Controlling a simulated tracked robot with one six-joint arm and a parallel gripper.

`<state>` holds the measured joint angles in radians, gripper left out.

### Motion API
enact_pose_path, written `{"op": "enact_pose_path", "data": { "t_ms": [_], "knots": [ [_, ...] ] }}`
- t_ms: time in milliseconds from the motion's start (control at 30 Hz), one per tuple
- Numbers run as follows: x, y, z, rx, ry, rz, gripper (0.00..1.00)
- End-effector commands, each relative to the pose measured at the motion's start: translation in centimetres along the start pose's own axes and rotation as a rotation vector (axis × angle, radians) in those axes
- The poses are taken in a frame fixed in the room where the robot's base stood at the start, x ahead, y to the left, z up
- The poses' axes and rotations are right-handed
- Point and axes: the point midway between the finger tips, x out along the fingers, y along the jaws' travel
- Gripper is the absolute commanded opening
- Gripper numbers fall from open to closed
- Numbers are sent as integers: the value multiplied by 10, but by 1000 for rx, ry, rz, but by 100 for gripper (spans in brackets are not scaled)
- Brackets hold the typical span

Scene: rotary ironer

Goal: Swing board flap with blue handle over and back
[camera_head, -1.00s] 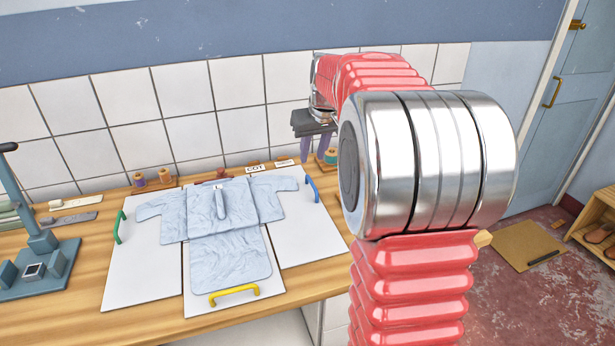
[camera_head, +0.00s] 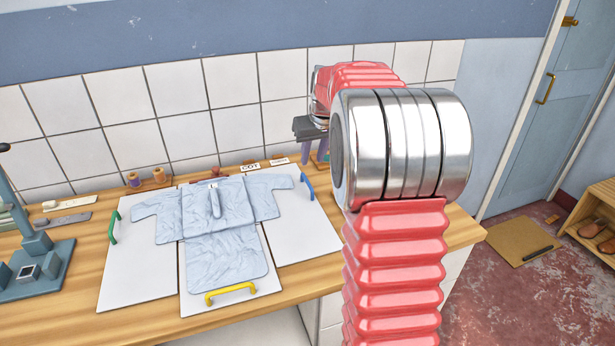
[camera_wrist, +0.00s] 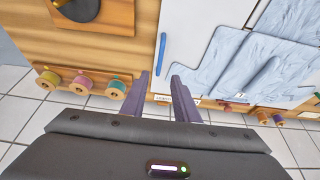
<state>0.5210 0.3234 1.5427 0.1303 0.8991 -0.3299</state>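The white folding board lies flat on the wooden counter with a light blue shirt (camera_head: 226,262) spread on it. Its right flap (camera_head: 290,235) carries the blue handle (camera_head: 308,187) near its outer edge; a sleeve lies over part of this flap. In the wrist view the blue handle (camera_wrist: 161,55) is upright in the picture, just beyond my fingertips and in line with the gap between them. My gripper (camera_wrist: 158,78) is open and empty, with two purple fingers apart. In the head view my gripper (camera_head: 312,150) is beyond the handle, partly hidden by my arm.
A green handle (camera_head: 113,227) and a yellow handle (camera_head: 230,292) sit on the other flaps. Thread spools (camera_head: 146,178) and small label cards (camera_head: 250,167) stand along the tiled wall. A blue-grey press (camera_head: 35,255) stands at the left. Spools (camera_wrist: 82,83) also show in the wrist view.

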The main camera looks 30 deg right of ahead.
Motion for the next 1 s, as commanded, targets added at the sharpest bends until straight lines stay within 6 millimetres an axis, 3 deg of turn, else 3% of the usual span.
{"op": "enact_pose_path", "data": {
  "t_ms": [600, 1000],
  "knots": [
    [93, 0, 1, 1, -2, 0, 28],
    [106, 1, 0, 1, 0, 0, 28]
  ]
}}
